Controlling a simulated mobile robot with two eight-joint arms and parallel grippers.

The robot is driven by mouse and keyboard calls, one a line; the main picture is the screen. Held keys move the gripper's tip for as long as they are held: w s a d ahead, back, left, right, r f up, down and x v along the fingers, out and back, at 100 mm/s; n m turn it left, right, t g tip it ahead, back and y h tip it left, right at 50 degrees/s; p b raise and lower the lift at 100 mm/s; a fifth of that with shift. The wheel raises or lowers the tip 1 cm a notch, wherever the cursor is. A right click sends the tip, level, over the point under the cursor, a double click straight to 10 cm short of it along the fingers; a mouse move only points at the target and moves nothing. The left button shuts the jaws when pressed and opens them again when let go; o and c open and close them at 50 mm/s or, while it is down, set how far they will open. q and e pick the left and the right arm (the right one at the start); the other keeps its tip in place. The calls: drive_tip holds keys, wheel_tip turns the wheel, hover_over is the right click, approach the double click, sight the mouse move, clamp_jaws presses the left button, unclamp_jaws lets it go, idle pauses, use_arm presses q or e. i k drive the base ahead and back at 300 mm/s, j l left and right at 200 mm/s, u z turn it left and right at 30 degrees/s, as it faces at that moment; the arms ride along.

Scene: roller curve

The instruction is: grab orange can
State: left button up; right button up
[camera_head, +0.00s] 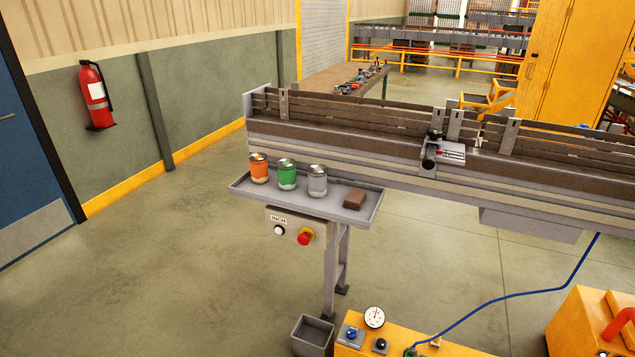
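The orange can (259,168) stands upright at the left end of a grey metal tray (355,214) fixed to the side of the conveyor. A green can (287,175) stands just right of it, then a silver-grey can (318,181). A brown block (354,198) lies on the tray right of the cans. Neither of my grippers shows in the head view.
The conveyor (400,150) runs behind the tray to the right. A control box with a red button (305,238) hangs below the tray above a support leg. A grey bin (312,335) and yellow machine (400,343) stand in front. Floor at left is clear.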

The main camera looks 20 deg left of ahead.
sight(258, 161)
drive_tip(key=i+j, duration=0.25)
drive_tip(key=j, duration=0.2)
drive_tip(key=i+j+u, duration=0.15)
drive_tip(key=j, duration=0.3)
drive_tip(key=i+j, duration=0.3)
drive_tip(key=j+u, duration=0.05)
drive_tip(key=j, duration=0.05)
